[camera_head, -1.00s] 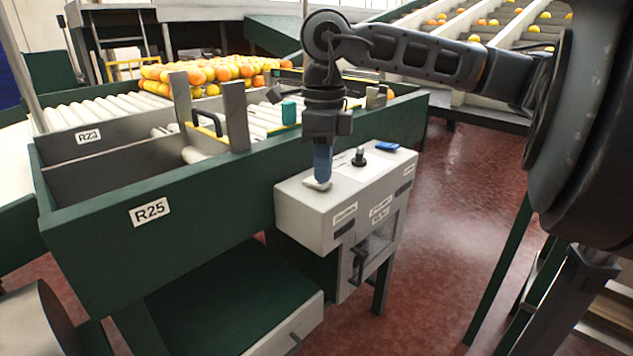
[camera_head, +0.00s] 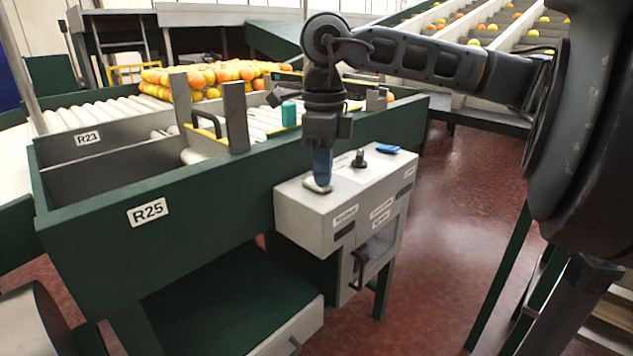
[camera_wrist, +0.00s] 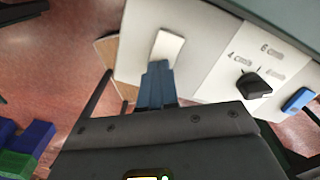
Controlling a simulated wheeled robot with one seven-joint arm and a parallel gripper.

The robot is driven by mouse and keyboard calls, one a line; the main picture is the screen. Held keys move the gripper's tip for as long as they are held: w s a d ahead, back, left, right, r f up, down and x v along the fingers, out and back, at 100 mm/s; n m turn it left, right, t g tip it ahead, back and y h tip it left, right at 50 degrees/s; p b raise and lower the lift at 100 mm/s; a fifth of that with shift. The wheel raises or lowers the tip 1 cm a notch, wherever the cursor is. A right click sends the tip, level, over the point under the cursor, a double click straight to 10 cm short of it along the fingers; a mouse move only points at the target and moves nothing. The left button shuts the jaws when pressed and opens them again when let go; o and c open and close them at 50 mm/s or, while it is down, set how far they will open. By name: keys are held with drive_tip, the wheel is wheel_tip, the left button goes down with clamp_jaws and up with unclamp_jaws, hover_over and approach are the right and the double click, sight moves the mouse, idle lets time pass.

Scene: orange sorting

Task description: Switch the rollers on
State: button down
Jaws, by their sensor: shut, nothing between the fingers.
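The grey control box (camera_head: 308,219) is mounted on the side of the green roller frame. A white rocker or paddle (camera_head: 318,186) sits on the left end of its top; it also shows in the wrist view (camera_wrist: 168,46). My gripper (camera_head: 322,180) points straight down with its blue fingers shut and empty. Its fingertips (camera_wrist: 158,70) are at the white paddle and seem to touch it. A black knob (camera_head: 359,158) and a blue switch (camera_head: 388,149) stand further right on the box top.
Rollers (camera_head: 100,112) and a heap of oranges (camera_head: 205,78) lie behind the green frame (camera_head: 200,195) marked R25. A teal block (camera_head: 289,114) stands on the frame near my wrist. The red floor (camera_head: 465,185) to the right is clear.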

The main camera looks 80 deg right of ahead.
drive_tip(key=shift+r+p, duration=0.9)
drive_tip(key=shift+r, duration=2.4)
